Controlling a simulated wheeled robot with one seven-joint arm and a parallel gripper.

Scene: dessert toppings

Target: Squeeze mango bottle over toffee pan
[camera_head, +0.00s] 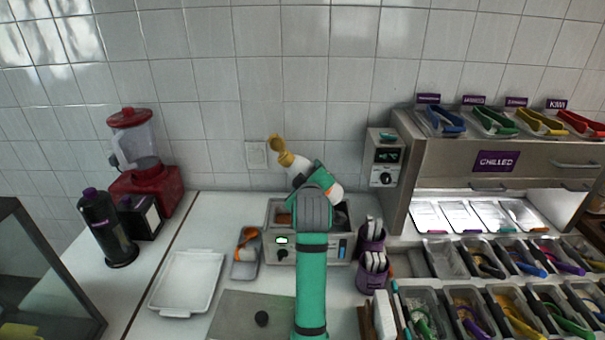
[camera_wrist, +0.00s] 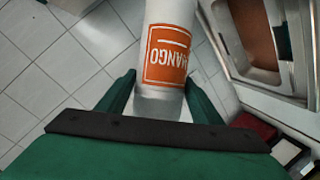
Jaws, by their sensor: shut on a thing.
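The mango bottle (camera_head: 299,171) is white with a yellow cap and a flipped-up lid. It is tilted, its cap end toward the upper left and its base toward the lower right. In the wrist view the bottle (camera_wrist: 167,55) shows its orange MANGO label. My green gripper (camera_head: 318,178) is shut on the bottle, with one finger on each side in the wrist view. The toffee pan (camera_head: 284,218) sits in the warmer, below the bottle, partly hidden by my arm. Its brown content shows in the wrist view (camera_wrist: 253,32), to the right of the bottle.
The warmer (camera_head: 281,253) stands mid-counter against the tiled wall. A white tray (camera_head: 186,283), a dark bottle (camera_head: 107,230) and a red blender (camera_head: 146,188) stand to the left. Purple cups (camera_head: 371,276) and topping bins (camera_head: 470,310) crowd the right.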

